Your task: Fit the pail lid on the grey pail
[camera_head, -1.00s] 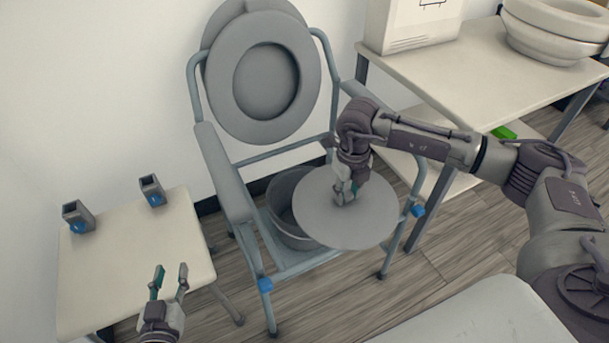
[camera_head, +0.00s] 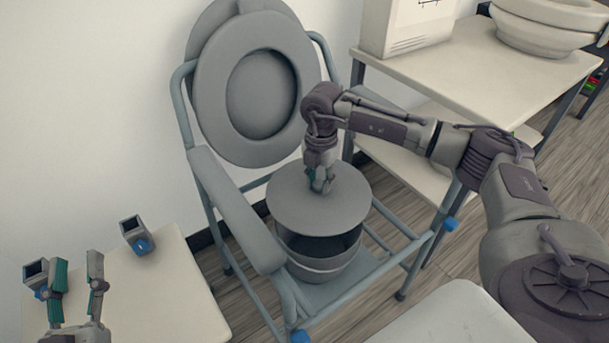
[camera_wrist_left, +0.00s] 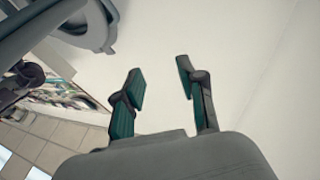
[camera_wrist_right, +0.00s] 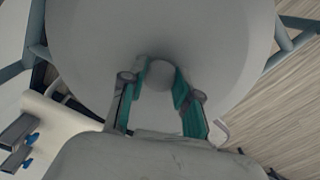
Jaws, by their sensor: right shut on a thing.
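The pail lid (camera_head: 300,205) is a flat grey disc. My right gripper (camera_head: 320,186) is shut on its knob from above; in the right wrist view the fingers clasp the round knob (camera_wrist_right: 160,75). The lid hangs above the grey pail (camera_head: 322,268), with a dark gap between them, roughly over the opening and slightly to the left. The pail stands in the frame of the commode chair (camera_head: 222,195); the lid hides much of its rim. My left gripper (camera_head: 75,272) is open and empty over the small table at left; its fingers also show apart in the left wrist view (camera_wrist_left: 163,85).
The chair's raised round seat (camera_head: 200,105) stands behind the lid, with armrests on both sides. A bench (camera_head: 470,70) with a white box and stacked basins is at right.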

